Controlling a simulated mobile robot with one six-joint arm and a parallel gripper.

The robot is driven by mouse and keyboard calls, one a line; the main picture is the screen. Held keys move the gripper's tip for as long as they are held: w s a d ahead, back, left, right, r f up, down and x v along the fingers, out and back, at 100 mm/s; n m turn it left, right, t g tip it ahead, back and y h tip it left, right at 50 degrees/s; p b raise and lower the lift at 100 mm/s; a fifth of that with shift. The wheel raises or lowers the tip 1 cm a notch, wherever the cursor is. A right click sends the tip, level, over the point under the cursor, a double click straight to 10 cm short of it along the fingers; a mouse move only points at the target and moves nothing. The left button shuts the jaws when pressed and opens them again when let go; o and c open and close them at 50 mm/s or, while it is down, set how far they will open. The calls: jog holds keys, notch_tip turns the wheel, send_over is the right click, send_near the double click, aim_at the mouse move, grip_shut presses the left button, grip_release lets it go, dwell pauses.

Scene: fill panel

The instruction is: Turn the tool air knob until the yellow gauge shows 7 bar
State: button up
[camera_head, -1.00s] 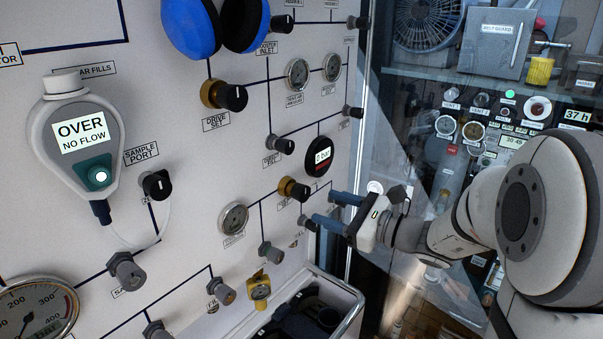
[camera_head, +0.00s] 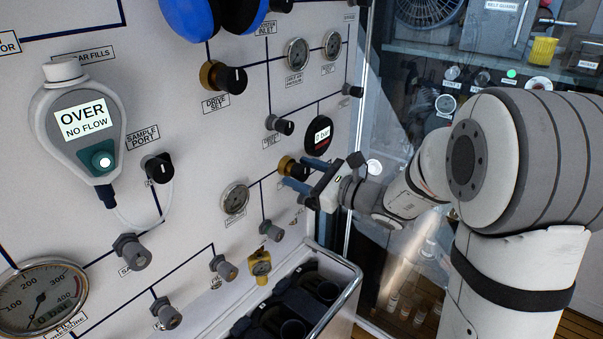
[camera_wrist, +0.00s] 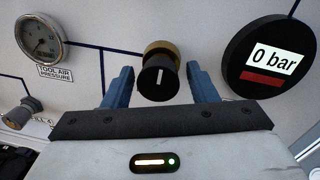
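The tool air knob (camera_wrist: 157,76), black with a white line on a brass collar, is in the middle of the wrist view; its line points nearly straight up. In the head view the brass collar (camera_head: 286,166) shows, with my fingers partly hiding the knob. My gripper (camera_head: 296,172) is open, with one blue finger on each side of the knob and gaps visible in the wrist view (camera_wrist: 160,72). The round tool air pressure gauge (camera_wrist: 40,39) has a pale face.
A black round display (camera_wrist: 268,58) reading 0 bar is right of the knob. A grey knob (camera_head: 271,231) is below it. An open bin with dark items (camera_head: 345,302) stands under the panel. A glass pane and cluttered shelves lie to the right.

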jog(key=c, duration=0.9)
jog(key=shift+o, duration=0.2)
jog(key=shift+r+m+p, duration=0.1)
jog(key=shift+m+p, duration=0.35)
jog(key=shift+m, duration=1.75)
jog(key=o, duration=0.9)
jog(key=shift+o, duration=0.2)
jog(key=shift+d, duration=0.1)
jog(key=b+v, duration=0.1)
jog(key=v, duration=0.6)
jog(key=shift+s+d+b, duration=0.25)
jog(key=shift+s+b, duration=0.05)
jog(key=shift+b, duration=0.05)
